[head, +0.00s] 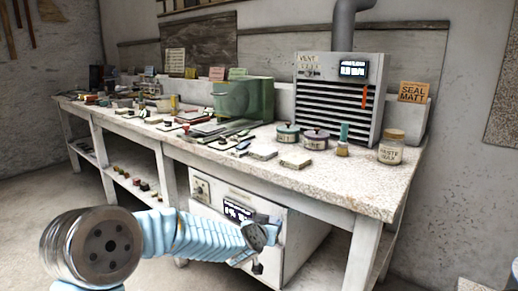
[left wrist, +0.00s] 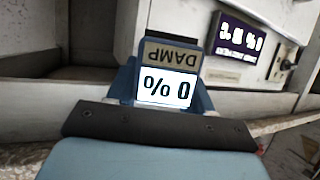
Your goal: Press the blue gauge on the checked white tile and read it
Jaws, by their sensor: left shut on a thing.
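The blue gauge (left wrist: 166,60) is in the left wrist view, upside down, with a DAMP label and a lit screen that reads 0 %. My left gripper (head: 262,236) is shut on it, in front of the bench and below its top, near the white cabinet. The gauge is hard to make out in the head view. Two pale square tiles lie near the bench's front edge, one on the left (head: 263,153) and one on the right (head: 295,160). I cannot tell which is the checked white one. The gauge is apart from both. My right gripper is not in view.
The speckled bench (head: 370,193) holds two lidded tins (head: 316,139), a waste jar (head: 391,150), a green box (head: 245,98) and a vent unit (head: 338,95). The white cabinet (head: 290,235) with a dark display (head: 238,211) stands under the bench, close to my gripper.

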